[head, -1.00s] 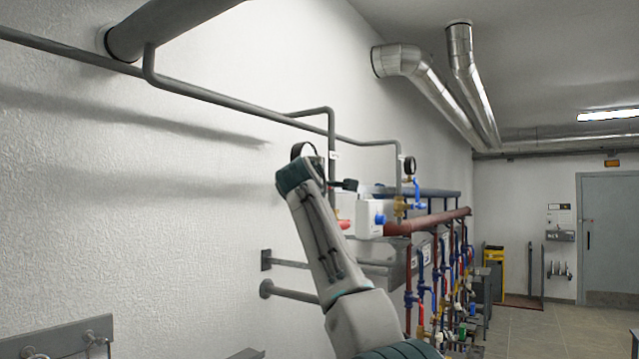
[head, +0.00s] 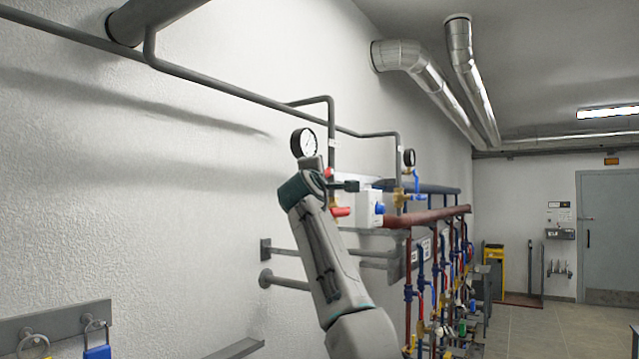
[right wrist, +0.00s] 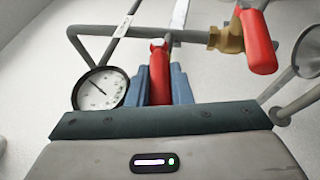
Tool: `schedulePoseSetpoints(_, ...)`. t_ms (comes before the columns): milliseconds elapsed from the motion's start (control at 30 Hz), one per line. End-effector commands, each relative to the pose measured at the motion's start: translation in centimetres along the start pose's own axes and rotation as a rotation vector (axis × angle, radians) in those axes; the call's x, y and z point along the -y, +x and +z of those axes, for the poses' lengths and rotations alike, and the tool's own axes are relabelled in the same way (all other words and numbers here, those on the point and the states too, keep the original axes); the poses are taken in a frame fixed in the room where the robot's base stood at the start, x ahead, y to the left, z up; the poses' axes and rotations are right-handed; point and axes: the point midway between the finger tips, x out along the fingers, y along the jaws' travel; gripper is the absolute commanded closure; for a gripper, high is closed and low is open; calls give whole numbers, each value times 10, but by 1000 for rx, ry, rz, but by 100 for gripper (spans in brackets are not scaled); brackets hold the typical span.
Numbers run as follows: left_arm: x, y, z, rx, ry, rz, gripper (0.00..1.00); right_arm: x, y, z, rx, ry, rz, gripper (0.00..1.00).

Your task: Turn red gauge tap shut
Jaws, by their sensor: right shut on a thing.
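A white round gauge (head: 303,143) with a black rim stands on the wall pipework; it is at the left in the right wrist view (right wrist: 100,90). My right gripper (right wrist: 160,82) has its blue-grey fingers shut on a red tap handle (right wrist: 158,72) beside this gauge. The handle runs lengthwise between the fingers; its lower end is hidden behind the gripper body. In the head view my arm hides most of the grip. My left gripper is in neither view.
A second red handle (right wrist: 258,42) on a brass valve (right wrist: 228,38) sits close to the right of the gripper. A white box with a blue knob (head: 379,208) and a thick red pipe (head: 430,217) lie beyond my arm. Floor at right (head: 540,320) is clear.

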Motion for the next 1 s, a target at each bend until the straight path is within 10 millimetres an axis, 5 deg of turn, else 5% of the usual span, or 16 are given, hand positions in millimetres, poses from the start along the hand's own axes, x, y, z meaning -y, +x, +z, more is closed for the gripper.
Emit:
schedulePoseSetpoints(500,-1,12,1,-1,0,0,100,22,3,0,-2,-118,274,100)
schedulePoseSetpoints(1000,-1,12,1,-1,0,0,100,27,4,0,-2,-140,332,100)
